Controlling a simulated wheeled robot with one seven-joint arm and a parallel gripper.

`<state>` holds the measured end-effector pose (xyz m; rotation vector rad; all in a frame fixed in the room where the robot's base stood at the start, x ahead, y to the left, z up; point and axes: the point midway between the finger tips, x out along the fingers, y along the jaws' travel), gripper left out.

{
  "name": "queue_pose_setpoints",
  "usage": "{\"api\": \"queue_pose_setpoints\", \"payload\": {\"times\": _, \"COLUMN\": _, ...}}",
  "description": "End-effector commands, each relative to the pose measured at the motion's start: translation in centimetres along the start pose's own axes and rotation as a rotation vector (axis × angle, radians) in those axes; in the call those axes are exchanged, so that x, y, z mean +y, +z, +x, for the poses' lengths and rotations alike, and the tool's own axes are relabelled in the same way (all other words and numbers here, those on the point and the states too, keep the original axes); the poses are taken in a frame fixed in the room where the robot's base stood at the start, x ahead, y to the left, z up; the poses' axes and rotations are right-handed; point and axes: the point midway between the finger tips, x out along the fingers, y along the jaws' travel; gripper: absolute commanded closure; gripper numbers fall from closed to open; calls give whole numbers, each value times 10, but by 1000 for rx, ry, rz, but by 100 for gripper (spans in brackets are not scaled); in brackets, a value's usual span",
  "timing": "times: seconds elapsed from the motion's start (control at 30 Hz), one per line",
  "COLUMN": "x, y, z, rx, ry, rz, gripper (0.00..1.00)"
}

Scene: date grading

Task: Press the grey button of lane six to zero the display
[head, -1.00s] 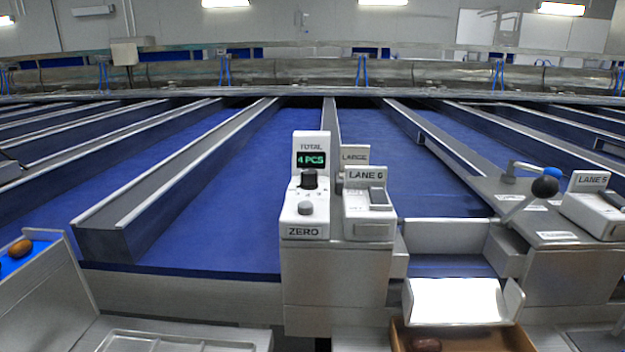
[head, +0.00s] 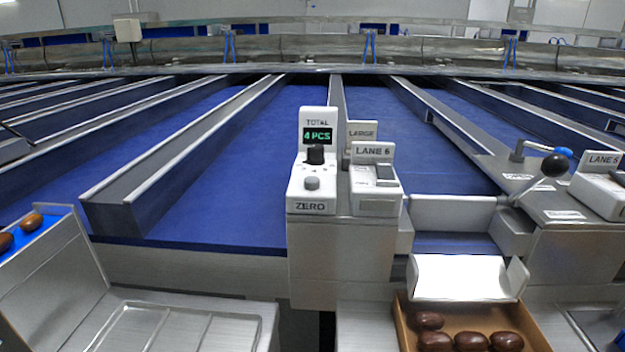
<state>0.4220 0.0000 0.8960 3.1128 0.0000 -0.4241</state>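The white counter unit (head: 312,200) stands on a metal post at the middle of the head view. Its green display (head: 317,135) reads "4 PCS" under the word TOTAL. A black knob (head: 316,154) sits below the display. The round grey button (head: 312,183) sits below the knob, above the ZERO label (head: 311,207). To its right is a white box with a LANE 6 sign (head: 373,151) and a grey rocker switch (head: 386,174). Nothing covers the button. My gripper is not in view.
A cardboard box (head: 403,325) with several dark dates stands at the lower right, under a white flap (head: 459,277). A lever with a black ball (head: 555,165) and the LANE 5 box (head: 602,188) are at right. Blue lanes (head: 215,185) run behind.

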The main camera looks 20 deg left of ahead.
Motion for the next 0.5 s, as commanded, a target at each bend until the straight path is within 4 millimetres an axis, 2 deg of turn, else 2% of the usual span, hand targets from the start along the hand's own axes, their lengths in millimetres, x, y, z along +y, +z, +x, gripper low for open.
{"api": "queue_pose_setpoints", "payload": {"times": 0.07, "x": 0, "y": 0, "z": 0, "rx": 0, "ry": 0, "rz": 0, "gripper": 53}}
{"api": "queue_pose_setpoints", "payload": {"times": 0.5, "x": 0, "y": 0, "z": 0, "rx": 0, "ry": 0, "rz": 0, "gripper": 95}}
